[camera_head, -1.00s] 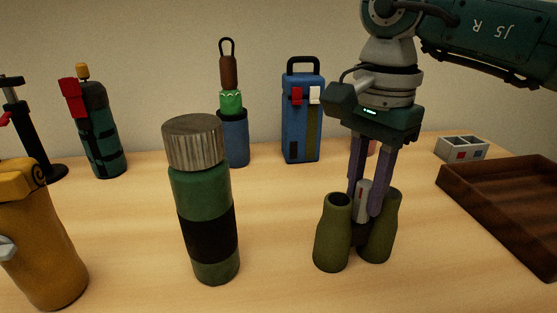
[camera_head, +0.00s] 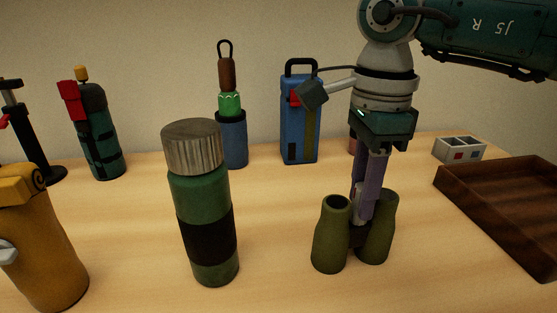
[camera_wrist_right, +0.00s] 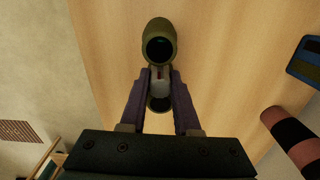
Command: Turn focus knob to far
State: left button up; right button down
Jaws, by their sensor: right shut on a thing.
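Olive-green binoculars (camera_head: 330,242) stand upright on the wooden table, right of the centre in the head view. In the right wrist view, one barrel of the binoculars (camera_wrist_right: 157,30) shows from above. My right gripper (camera_head: 362,212) points straight down over the binoculars. It is shut on the grey focus knob (camera_wrist_right: 159,86) between the two barrels, with a purple finger on each side. In the head view the fingers mostly hide the knob, and I cannot read any mark on it. My left gripper is not in view.
A green flask (camera_head: 202,200) stands left of the binoculars. A brown wooden tray (camera_head: 505,200) lies on the right. A blue case (camera_head: 300,130), a blue cup (camera_head: 233,140) and a teal bottle (camera_head: 98,135) stand behind. A yellow object (camera_head: 40,240) is at the left front.

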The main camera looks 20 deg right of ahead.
jog(key=shift+m+p, duration=0.35)
jog(key=shift+m, duration=1.85)
jog(key=c, duration=0.6)
grip_release()
notch_tip(320, 180, up, 9)
jog(key=shift+r+p, duration=0.15)
jog(key=shift+p, duration=0.3)
jog(key=shift+r, duration=0.35)
